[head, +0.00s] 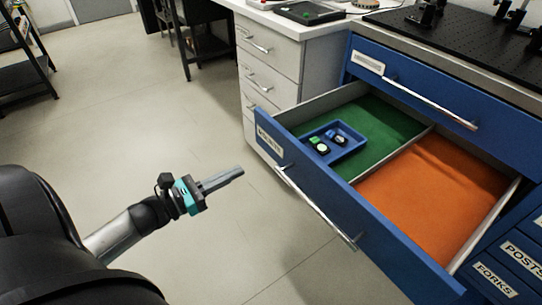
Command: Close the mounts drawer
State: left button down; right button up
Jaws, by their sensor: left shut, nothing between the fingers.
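The mounts drawer (353,212) is a blue-fronted drawer, pulled well out of the blue cabinet. Its label is partly readable, and a long silver bar handle (316,207) runs along its front. Inside, a divider separates a green-lined compartment (385,125) from an orange-lined one (437,185). A small blue tray (352,148) holding a few small parts sits in the green one. My left gripper (238,172) is shut and empty, in the air left of the drawer front, apart from the handle. My right gripper is out of view.
Another blue drawer (430,85) above is shut. Drawers labelled FORKS (494,280) and POSTS are at the lower right. A white drawer unit (270,80) stands behind the open drawer. A black perforated board (455,35) lies on top. The floor (150,110) at left is clear.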

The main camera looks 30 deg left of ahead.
pick_arm(q)
jog(key=b, duration=0.2)
send_near(280, 150)
jog(key=x, duration=0.5)
jog(key=shift+w, duration=0.15)
jog(key=shift+b+x, duration=0.4)
jog(key=shift+x, duration=0.35)
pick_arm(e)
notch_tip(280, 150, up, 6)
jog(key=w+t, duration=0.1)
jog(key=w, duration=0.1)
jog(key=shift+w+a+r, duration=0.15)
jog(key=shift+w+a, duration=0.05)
